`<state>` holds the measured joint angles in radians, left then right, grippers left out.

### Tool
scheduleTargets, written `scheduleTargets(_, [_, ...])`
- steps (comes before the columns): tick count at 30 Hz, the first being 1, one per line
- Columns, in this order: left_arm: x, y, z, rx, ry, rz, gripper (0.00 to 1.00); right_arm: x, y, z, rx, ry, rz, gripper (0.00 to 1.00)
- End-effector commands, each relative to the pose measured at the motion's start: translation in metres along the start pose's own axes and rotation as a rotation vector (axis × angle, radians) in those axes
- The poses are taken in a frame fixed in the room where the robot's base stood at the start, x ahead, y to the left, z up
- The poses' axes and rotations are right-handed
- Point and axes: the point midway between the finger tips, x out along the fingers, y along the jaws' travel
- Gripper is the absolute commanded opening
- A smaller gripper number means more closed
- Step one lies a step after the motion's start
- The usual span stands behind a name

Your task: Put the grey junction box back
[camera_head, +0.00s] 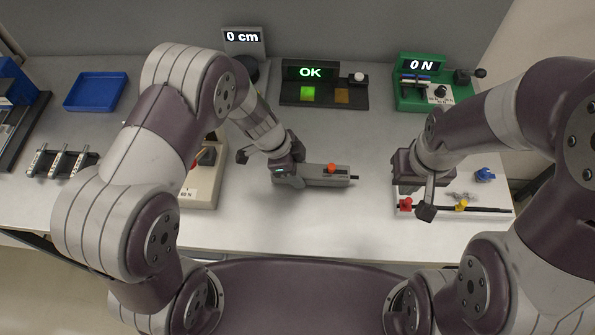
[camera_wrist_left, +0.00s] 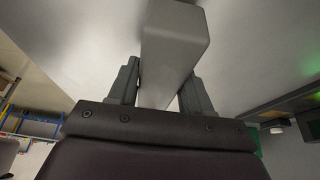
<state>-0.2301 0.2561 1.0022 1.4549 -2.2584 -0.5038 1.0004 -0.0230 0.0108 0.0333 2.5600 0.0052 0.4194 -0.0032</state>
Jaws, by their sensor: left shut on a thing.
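A long grey box (camera_head: 325,173) with a red button on top and a dark tip at its right end is in the middle of the head view; it looks like the grey junction box. My left gripper (camera_head: 284,172) is at its left end. In the left wrist view, my left gripper (camera_wrist_left: 160,90) is shut on a plain grey block (camera_wrist_left: 176,35), which seems to be this box. Whether it touches the table is unclear. My right gripper (camera_head: 418,208) is over a white board (camera_head: 470,228) at the right; its fingers' opening cannot be made out.
A dark fixture with an "OK" display (camera_head: 310,73) stands behind. A green force unit (camera_head: 437,95) stands at the back right. A blue tray (camera_head: 95,92) and a rack of grey pieces (camera_head: 62,163) are at the left. A pale box (camera_head: 203,185) stands left of my left gripper. The front middle is clear.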

Motion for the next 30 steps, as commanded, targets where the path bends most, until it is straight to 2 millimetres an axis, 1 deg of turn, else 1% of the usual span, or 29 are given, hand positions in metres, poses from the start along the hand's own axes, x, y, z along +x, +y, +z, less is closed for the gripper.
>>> scheduleTargets(1, [0.006,0.0,0.002,0.0,0.0,-0.001,0.09,0.002,0.0,0.0,0.0,0.0,0.0,0.0])
scheduleTargets(2, [0.007,-0.001,0.003,0.0,0.0,-0.002,0.09,0.002,0.0,0.0,0.0,0.0,0.0,0.0])
scheduleTargets(12, [0.01,-0.001,0.003,-0.001,0.0,-0.002,0.09,0.002,0.0,0.0,0.0,0.0,0.0,0.0])
scheduleTargets(13, [0.01,-0.001,0.004,-0.001,0.0,-0.002,0.52,0.002,0.0,0.0,0.0,0.0,0.0,0.0])
scheduleTargets(14, [0.01,-0.001,0.004,0.0,0.0,-0.003,0.62,0.001,0.0,0.0,0.0,0.0,0.0,0.0])
scheduleTargets(15, [0.01,-0.001,0.004,0.0,0.0,-0.003,0.74,0.001,0.0,0.0,0.0,0.0,0.0,0.0])
scheduleTargets(23, [0.009,-0.001,0.003,0.0,0.0,-0.003,0.74,0.001,0.0,0.0,0.0,0.0,0.0,0.0])
scheduleTargets(25, [0.006,-0.001,0.002,0.001,0.001,-0.003,0.74,0.001,0.0,0.0,0.0,0.0,0.0,0.0])
scheduleTargets(28, [-0.012,-0.001,0.002,-0.001,0.001,-0.004,0.74,-0.004,0.0,-0.001,0.0,0.0,0.0,0.0])
scheduleTargets(30, [-0.031,-0.002,0.001,0.0,0.0,-0.006,0.74,-0.008,0.0,-0.001,0.0,0.0,0.0,0.0])
